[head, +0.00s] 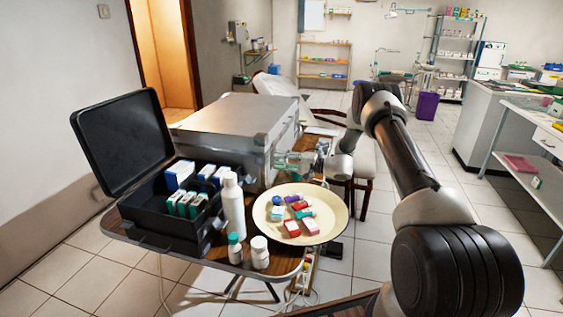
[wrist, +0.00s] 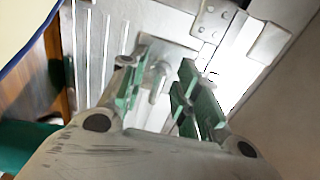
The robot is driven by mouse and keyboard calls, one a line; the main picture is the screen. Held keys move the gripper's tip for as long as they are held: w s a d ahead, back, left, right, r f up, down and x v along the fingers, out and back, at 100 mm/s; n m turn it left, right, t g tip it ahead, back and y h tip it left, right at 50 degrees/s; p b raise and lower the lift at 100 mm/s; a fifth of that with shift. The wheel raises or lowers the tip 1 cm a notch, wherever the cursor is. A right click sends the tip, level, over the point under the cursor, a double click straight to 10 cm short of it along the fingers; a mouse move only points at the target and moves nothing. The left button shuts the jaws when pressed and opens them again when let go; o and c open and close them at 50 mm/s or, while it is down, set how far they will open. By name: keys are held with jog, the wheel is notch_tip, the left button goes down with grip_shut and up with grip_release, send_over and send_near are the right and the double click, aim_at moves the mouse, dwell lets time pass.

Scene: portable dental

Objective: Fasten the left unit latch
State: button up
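The metal unit (head: 232,123) is a silver case on the table, with its lid down in the head view. My gripper (head: 296,160) is at the unit's right-hand side, low near the table. In the wrist view my gripper (wrist: 164,75) is open, its two green-padded fingers apart. A small metal latch lever (wrist: 155,82) on the unit's face shows between the fingers, nearer the left one. I cannot tell whether a finger touches it or whether it is fastened. In the head view my gripper and arm hide the latch.
An open black case (head: 165,215) with boxes stands at the left of the table (head: 190,257). A white bottle (head: 233,205), small bottles and a cream plate (head: 264,213) with several small packs stand in front of the unit. A chair (head: 366,162) is behind my arm.

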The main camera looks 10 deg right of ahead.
jog(key=shift+d, duration=0.1)
jog(key=v, duration=1.2)
jog(key=s+a+r+n+g+h, duration=0.2)
jog(key=s+a+r+g, duration=0.2)
jog(key=s+r, duration=0.55)
jog(key=s+a+r+n+g+h, duration=0.2)
jog(key=s+a+r+g+h, duration=0.15)
jog(key=s+r, duration=0.55)
jog(key=s+d+r+t+h, duration=0.1)
jog(key=s+d+r+h, duration=0.2)
jog(key=s, duration=0.6)
jog(key=s+d+r+n+t+h, duration=0.1)
jog(key=s+d+r+h, duration=0.1)
jog(key=s, duration=0.7)
jog(key=s+d+r+t+h, duration=0.1)
jog(key=s+d+r+h, duration=0.2)
jog(key=s, duration=0.6)
jog(key=shift+s+d+r+n+h, duration=0.35)
jog(key=shift+s+r+n+h, duration=0.1)
jog(key=shift+h, duration=0.6)
